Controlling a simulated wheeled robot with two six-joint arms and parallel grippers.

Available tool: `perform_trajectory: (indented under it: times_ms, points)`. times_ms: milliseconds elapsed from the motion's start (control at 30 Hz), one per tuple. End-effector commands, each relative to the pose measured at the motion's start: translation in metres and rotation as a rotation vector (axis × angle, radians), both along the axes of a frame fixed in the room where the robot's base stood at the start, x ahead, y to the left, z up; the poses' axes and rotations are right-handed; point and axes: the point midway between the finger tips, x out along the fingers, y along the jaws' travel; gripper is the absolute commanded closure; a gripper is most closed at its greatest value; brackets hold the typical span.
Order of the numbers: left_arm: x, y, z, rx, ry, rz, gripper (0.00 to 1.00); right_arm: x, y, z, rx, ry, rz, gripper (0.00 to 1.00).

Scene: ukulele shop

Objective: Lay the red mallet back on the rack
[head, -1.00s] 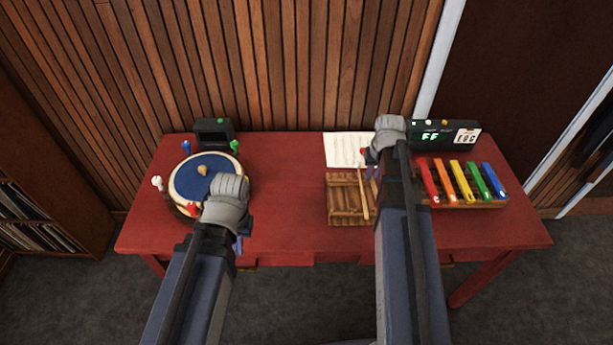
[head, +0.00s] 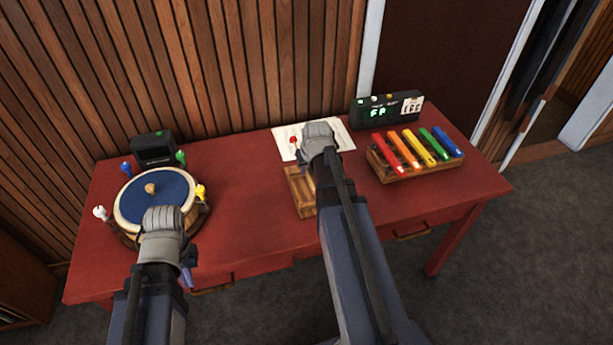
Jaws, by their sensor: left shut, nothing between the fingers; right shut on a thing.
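The red mallet (head: 294,140) shows only in part: its small red head is at the left side of my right gripper (head: 312,146), and the rest is hidden behind the gripper and forearm. My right gripper is shut on the mallet, over the table near the rack's far end. The wooden slatted rack (head: 298,192) lies on the table, its right part hidden by my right arm. I cannot tell whether the mallet touches it. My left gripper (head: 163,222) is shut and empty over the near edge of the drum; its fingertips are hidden.
A blue-topped drum (head: 170,186) with coloured pegs stands at the left, with a black box (head: 153,148) behind it. A white sheet (head: 343,134) lies behind the rack. Coloured bars (head: 412,150) and a black display (head: 385,111) are at the right. Bare red table (head: 245,190) lies between drum and rack.

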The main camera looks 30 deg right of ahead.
Motion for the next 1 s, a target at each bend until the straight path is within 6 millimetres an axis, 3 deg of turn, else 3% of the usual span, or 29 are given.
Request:
perform_trajectory:
  times_ms: [367,1000]
  points:
    - [0.0,0.0,-0.009,0.0,0.0,0.0,1.0,0.0,0.0,-0.009,-0.001,-0.003,0.0,1.0]
    - [0.0,0.0,-0.072,0.0,0.0,0.0,1.0,0.0,0.0,-0.072,0.0,-0.002,0.0,1.0]
